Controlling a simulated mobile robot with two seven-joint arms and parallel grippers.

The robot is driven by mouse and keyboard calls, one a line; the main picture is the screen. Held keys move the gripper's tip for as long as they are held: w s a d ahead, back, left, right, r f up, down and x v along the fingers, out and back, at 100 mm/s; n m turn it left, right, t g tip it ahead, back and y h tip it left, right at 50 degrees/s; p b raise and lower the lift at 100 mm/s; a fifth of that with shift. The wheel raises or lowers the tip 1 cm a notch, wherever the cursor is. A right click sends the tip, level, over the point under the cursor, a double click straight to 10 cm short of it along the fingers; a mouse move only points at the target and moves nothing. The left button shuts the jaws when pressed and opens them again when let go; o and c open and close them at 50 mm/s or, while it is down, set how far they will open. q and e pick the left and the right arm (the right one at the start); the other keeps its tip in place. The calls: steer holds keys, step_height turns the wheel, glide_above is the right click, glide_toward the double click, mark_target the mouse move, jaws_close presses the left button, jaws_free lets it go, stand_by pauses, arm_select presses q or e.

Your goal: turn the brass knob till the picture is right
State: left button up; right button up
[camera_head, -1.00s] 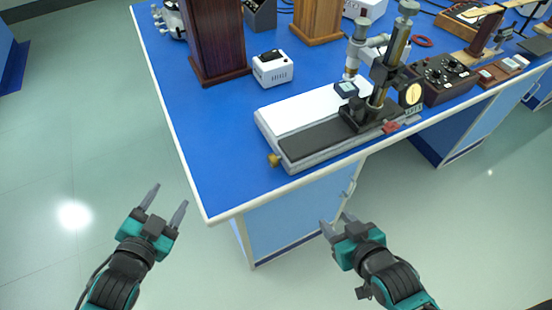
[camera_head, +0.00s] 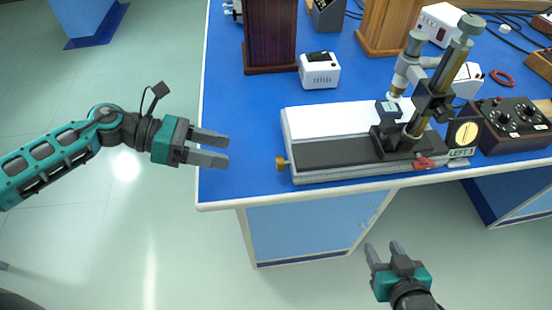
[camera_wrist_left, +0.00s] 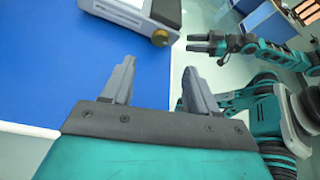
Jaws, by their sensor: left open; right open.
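The brass knob (camera_head: 281,164) sticks out of the left end of the long instrument base (camera_head: 340,178) near the table's front edge. It also shows in the left wrist view (camera_wrist_left: 160,37), beyond my fingers. My left gripper (camera_head: 228,148) is open and empty, pointing right, a short gap to the left of the knob and not touching it. Its fingers also show in the left wrist view (camera_wrist_left: 158,85). My right gripper (camera_head: 382,254) is open and empty, low in front of the table. A microscope-like column (camera_head: 440,85) stands on the base, beside a round dial (camera_head: 466,134) over a "LEFT 3" label.
A white box (camera_head: 319,71) and a dark wooden block (camera_head: 270,40) stand behind the base. A dark control box with knobs (camera_head: 512,125) is to the right. The blue table top (camera_head: 235,185) is bare left of the knob.

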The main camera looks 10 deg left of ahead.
mark_target(280, 163)
arm_select(q)
steer(key=p+x, duration=0.1)
steer(key=x, duration=1)
steer(key=shift+w+d, duration=0.1)
steer(key=shift+d, duration=0.15)
steer(key=c, duration=1)
